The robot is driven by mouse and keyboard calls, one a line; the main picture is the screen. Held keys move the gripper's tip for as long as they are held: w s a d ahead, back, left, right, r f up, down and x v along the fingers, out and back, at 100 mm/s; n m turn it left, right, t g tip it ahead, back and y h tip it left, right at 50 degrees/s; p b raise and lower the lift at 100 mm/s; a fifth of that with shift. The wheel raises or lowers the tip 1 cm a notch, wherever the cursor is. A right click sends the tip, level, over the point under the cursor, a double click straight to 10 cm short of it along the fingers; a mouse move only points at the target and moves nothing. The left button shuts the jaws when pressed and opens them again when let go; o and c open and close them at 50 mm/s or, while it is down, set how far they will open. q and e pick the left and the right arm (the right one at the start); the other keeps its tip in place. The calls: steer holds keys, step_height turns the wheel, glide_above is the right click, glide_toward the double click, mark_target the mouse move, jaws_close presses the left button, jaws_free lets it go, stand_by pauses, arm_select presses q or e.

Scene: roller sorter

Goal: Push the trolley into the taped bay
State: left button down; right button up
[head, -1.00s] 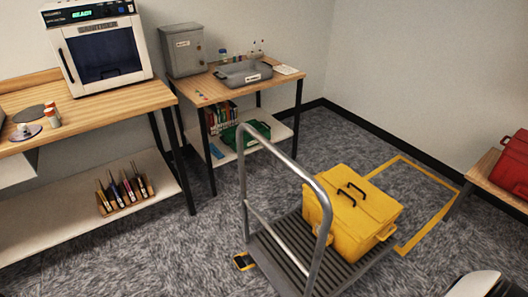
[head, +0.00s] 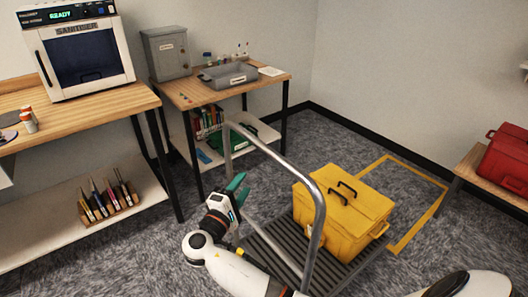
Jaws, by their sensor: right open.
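The trolley has a grey tube push handle (head: 319,212) and a dark ribbed deck (head: 277,248). A yellow lidded box (head: 345,212) with black handles sits on the deck. The taped bay (head: 415,174) is a yellow tape outline on the carpet, behind and right of the trolley. The box hides part of the outline. My right forearm covers the deck's near left corner. My left gripper is not in view.
A wooden bench (head: 90,110) with a sanitiser (head: 78,55) stands at the left. A small table (head: 185,95) with a grey tray (head: 229,75) stands at the back. A red case (head: 506,158) sits on a low table at the right. The carpet inside the bay looks clear.

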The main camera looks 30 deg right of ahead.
steer(key=m+g+h, duration=0.1)
steer(key=h, duration=0.1)
glide_toward(264, 148)
steer(key=x, duration=0.7)
steer(key=f+p+x, duration=0.1)
steer(key=x, duration=0.3)
steer(key=shift+w+f, duration=0.1)
steer(key=shift+w, duration=0.25)
jaws_close()
